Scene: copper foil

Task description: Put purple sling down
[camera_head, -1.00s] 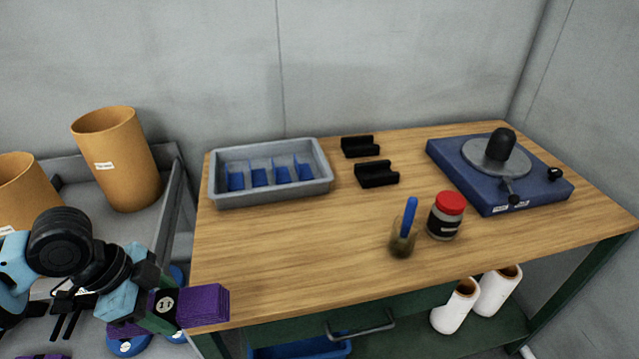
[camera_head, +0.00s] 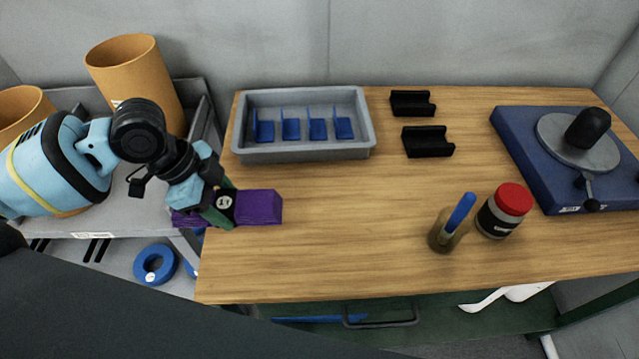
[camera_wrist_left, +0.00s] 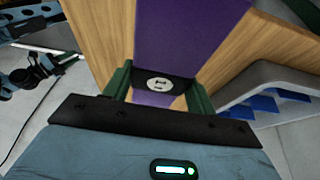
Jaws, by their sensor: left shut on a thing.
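The purple sling (camera_head: 259,207) is a folded purple strip with a black band and a white round label. My left gripper (camera_head: 222,207) is shut on it around the banded middle. In the head view the sling is at the left edge of the wooden table (camera_head: 330,260), with one end over the tabletop and the other past the edge. I cannot tell whether it touches the table. In the left wrist view the sling (camera_wrist_left: 185,40) runs between the green fingers (camera_wrist_left: 160,88), with wood behind it. My right gripper is not in view.
A grey tray (camera_head: 305,154) with blue dividers stands just behind the sling. Two black holders (camera_head: 428,142), a brush cup (camera_head: 445,236), a red-lidded jar (camera_head: 500,212) and a blue turntable base (camera_head: 530,165) are farther right. The table's front left is clear.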

